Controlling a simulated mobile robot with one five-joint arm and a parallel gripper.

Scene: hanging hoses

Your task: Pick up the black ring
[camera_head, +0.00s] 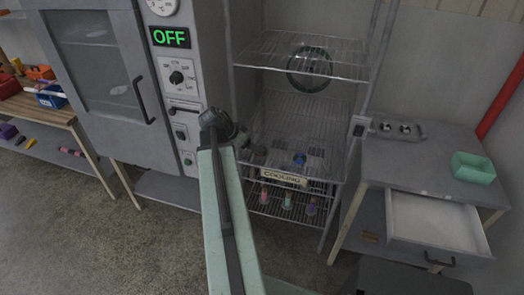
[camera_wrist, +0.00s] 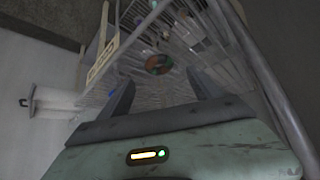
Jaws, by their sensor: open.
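A dark ring-shaped outline (camera_head: 291,70) shows behind the top wire shelf of the rack in the head view; I cannot tell whether it is a loose ring or a fan on the back. In the wrist view, a dark round disc with reddish and greenish parts (camera_wrist: 158,64) lies beyond and between my fingertips, apart from them; I cannot tell if it is the same thing. My gripper (camera_wrist: 162,80) is open and empty, its two dark fingers spread. In the head view it is at the rack's left side, partly hidden by my arm.
The wire rack (camera_head: 300,57) has a cooling sign (camera_head: 284,176) and small coloured bottles (camera_head: 287,201) on a low shelf. A grey oven (camera_head: 100,75) stands left. A table with an open drawer (camera_head: 435,225) and green bin (camera_head: 473,168) stands right. Rack uprights and shelves surround my gripper closely.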

